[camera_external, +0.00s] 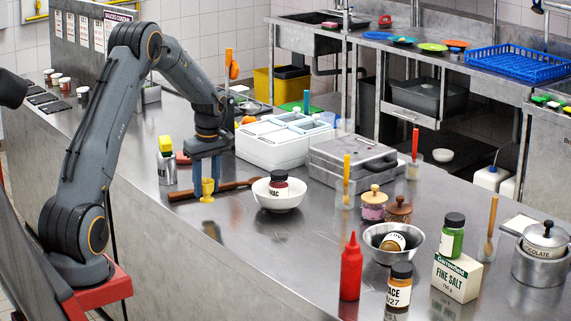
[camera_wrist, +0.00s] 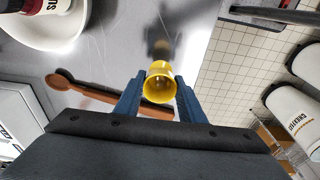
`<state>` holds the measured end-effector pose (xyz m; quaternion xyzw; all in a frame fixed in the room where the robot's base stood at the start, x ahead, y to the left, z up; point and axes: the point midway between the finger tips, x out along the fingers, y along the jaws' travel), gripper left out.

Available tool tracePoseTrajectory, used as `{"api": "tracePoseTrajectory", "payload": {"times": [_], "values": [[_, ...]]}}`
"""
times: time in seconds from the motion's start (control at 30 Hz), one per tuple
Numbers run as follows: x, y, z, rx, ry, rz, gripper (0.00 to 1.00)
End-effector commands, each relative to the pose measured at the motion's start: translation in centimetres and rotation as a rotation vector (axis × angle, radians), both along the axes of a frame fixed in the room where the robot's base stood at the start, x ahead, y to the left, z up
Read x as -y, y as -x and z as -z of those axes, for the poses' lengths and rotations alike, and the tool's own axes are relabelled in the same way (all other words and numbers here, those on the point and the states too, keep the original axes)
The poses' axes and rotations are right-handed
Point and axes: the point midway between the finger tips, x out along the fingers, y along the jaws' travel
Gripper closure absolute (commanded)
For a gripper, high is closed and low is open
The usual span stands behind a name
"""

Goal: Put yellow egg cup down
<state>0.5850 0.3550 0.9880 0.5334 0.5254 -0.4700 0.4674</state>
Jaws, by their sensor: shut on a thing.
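The yellow egg cup (camera_external: 207,190) is between the blue fingers of my gripper (camera_external: 207,178), upright, low over the steel counter. In the wrist view the egg cup (camera_wrist: 158,82) shows its open round top, and the blue fingers (camera_wrist: 158,92) close on it from both sides. A dim patch shows on the counter beyond it. I cannot tell whether the cup's foot touches the counter.
A wooden spoon (camera_external: 240,185) lies just behind the cup. A white bowl (camera_external: 278,200) holding a dark-lidded jar stands to the right. A metal shaker (camera_external: 167,167) stands to the left. The counter's front edge is close; bare steel (camera_external: 290,245) lies front right.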

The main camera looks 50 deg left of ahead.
Motion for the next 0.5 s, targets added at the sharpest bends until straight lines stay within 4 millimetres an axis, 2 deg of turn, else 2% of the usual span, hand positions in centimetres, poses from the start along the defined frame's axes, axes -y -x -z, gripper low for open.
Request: {"api": "tracePoseTrajectory", "payload": {"times": [0.27,0.5], "values": [[0.1,0.1,3.3,-0.002,0.002,0.000,0.86],[0.0,0.0,3.5,0.000,0.000,-0.001,0.86]]}}
